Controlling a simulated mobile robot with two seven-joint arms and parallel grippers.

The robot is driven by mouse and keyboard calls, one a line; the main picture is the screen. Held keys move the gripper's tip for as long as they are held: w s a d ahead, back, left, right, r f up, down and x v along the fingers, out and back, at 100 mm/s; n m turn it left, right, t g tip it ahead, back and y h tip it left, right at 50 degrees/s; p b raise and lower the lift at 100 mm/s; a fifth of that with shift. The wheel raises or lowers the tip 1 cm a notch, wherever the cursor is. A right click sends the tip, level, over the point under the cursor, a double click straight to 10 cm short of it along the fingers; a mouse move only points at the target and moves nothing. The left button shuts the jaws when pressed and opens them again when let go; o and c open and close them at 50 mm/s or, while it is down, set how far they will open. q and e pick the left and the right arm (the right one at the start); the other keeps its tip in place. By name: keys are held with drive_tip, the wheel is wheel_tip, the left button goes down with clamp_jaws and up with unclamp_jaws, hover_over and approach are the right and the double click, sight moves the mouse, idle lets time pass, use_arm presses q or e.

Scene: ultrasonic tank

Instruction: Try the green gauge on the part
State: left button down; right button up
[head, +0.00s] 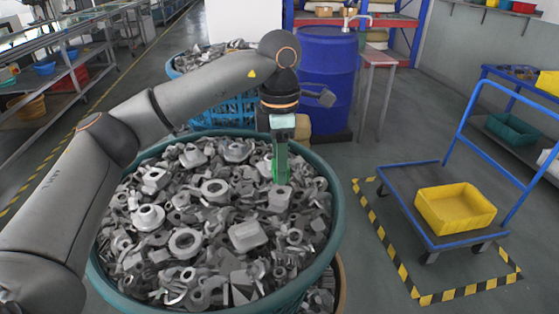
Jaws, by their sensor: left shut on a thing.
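My left arm reaches in from the left over a large teal tub (336,190) heaped with grey metal parts. My left gripper (281,142) points down over the right side of the heap and is shut on the green gauge (280,168). The gauge hangs upright, its lower end at the top of a grey block-like part (280,199) in the heap. I cannot tell whether the gauge touches this part or sits in it. The fingertips partly cover the gauge's upper end. My right gripper is not in view.
Behind stand a blue barrel (326,80), a narrow table (378,58) and another tub of parts (215,56). At right, a blue cart (412,200) carries a yellow bin (456,208). Shelves (60,70) line the left. Floor between tub and cart is clear.

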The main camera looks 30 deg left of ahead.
use_arm(q)
drive_tip(key=shift+f+b, duration=0.4)
drive_tip(key=shift+f, duration=0.5)
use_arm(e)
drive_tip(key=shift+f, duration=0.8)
use_arm(q)
drive_tip(key=shift+r, duration=0.1)
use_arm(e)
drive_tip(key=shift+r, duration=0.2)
use_arm(q)
drive_tip(key=shift+f, duration=0.5)
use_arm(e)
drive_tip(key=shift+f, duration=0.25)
use_arm(q)
drive_tip(key=shift+r+p, duration=1.3)
drive_tip(key=shift+r, duration=0.35)
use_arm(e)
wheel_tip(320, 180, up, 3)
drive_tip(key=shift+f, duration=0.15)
use_arm(q)
drive_tip(key=shift+f, duration=0.1)
drive_tip(key=shift+f+b, duration=0.75)
drive_tip(key=shift+f, duration=0.35)
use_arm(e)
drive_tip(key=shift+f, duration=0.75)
